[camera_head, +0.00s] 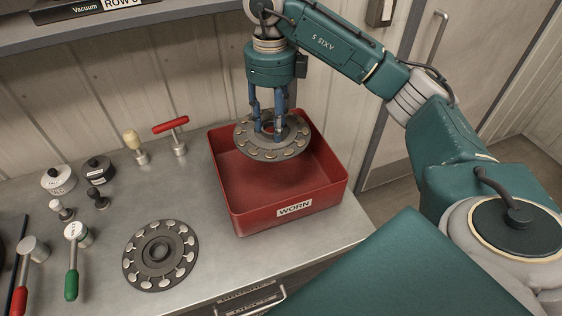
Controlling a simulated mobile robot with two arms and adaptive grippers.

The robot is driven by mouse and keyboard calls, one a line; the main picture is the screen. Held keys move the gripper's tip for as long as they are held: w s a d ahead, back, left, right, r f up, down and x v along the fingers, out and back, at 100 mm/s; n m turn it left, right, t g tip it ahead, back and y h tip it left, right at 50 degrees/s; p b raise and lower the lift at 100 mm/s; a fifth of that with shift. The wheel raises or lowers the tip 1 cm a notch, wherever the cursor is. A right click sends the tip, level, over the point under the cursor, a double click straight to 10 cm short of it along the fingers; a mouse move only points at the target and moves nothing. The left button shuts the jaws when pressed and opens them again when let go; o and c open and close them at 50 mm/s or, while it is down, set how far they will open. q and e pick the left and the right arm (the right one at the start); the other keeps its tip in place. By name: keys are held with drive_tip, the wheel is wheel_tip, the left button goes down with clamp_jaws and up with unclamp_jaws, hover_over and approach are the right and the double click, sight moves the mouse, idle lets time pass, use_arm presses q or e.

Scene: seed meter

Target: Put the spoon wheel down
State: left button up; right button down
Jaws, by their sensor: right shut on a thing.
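My right gripper (267,133) points straight down and is shut on the hub of a grey spoon wheel (281,152). This wheel is a disc with pale round spoons around its rim. It is held over the back part of a red bin (262,197) labelled WORN; I cannot tell how far it is above the bin floor. The visible floor of the bin is bare. A second, similar spoon wheel (160,254) lies flat on the metal bench left of the bin. My left gripper is not in view.
A shelf (140,20) runs above. The bench is clear just left of the bin.

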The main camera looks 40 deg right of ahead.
drive_tip(key=p, duration=0.3)
hover_over(274, 179)
wheel_tip(274, 179, down, 12)
drive_tip(key=shift+r, duration=0.1)
drive_tip(key=shift+f, duration=0.65)
wheel_tip(274, 179, down, 4)
drive_tip(key=shift+r+p, duration=0.1)
drive_tip(key=shift+p, duration=0.4)
drive_tip(key=shift+f, duration=0.3)
drive_tip(key=c, duration=1)
unclamp_jaws()
drive_tip(key=shift+r, duration=0.1)
